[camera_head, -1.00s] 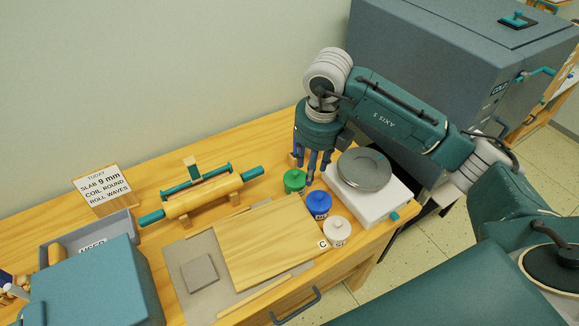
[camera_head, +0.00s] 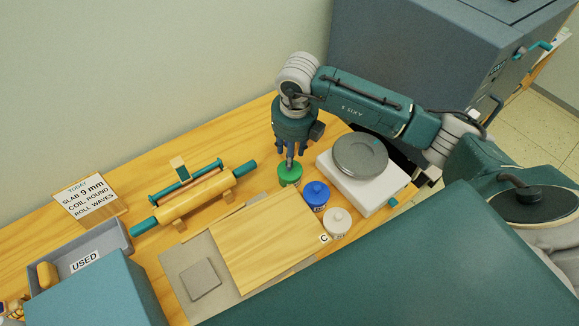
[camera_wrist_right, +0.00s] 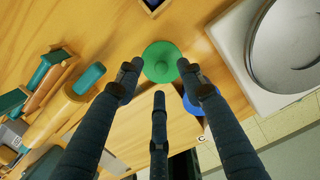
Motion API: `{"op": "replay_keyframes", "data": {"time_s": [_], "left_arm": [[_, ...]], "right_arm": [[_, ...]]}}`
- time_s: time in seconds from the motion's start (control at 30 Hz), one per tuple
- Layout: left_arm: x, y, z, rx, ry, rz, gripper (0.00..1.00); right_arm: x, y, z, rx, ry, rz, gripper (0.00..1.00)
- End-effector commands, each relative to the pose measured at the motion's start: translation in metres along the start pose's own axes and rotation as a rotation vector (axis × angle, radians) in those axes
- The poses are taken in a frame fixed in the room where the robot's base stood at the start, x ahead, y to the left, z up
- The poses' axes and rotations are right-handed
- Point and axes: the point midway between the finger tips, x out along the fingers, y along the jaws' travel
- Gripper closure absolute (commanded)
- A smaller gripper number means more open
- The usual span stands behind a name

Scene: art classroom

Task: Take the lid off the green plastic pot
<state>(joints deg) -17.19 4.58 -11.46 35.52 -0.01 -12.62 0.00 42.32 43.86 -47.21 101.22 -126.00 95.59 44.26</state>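The green pot (camera_head: 290,176) stands on the wooden table, in line with a blue and a white pot. Its round green lid, with a knob in the middle, is on it and shows from above in the right wrist view (camera_wrist_right: 161,62). My right gripper (camera_head: 290,158) points down at the green pot, its fingertips close to the lid. Contact with the lid cannot be told. My left gripper is out of view.
The blue pot (camera_head: 316,194) and white pot (camera_head: 337,221) stand close by. A white scale with a round grey plate (camera_head: 360,155) is to the right. A rolling pin (camera_head: 196,196) lies left, and a wooden board (camera_head: 262,243) lies in front.

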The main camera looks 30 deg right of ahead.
Motion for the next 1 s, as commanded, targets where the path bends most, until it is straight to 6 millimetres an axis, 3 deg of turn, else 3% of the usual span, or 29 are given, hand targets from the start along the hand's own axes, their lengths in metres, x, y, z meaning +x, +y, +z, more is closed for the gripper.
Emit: {"op": "replay_keyframes", "data": {"time_s": [0.1, 0.23, 0.53, 0.73, 1.0], "left_arm": [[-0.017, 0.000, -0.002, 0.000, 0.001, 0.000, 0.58], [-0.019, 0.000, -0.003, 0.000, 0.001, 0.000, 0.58], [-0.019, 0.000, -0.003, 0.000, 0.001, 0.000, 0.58], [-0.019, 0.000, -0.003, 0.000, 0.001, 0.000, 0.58], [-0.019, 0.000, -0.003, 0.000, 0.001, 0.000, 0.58]], "right_arm": [[0.016, 0.000, -0.005, 0.002, 0.008, -0.002, 0.62], [0.034, 0.001, -0.004, 0.001, 0.004, 0.000, 0.62], [0.041, 0.000, -0.004, 0.000, 0.001, 0.000, 0.62], [0.041, 0.000, -0.004, 0.000, 0.001, 0.000, 0.97], [0.041, 0.000, -0.003, 0.000, 0.001, 0.000, 0.98]]}}
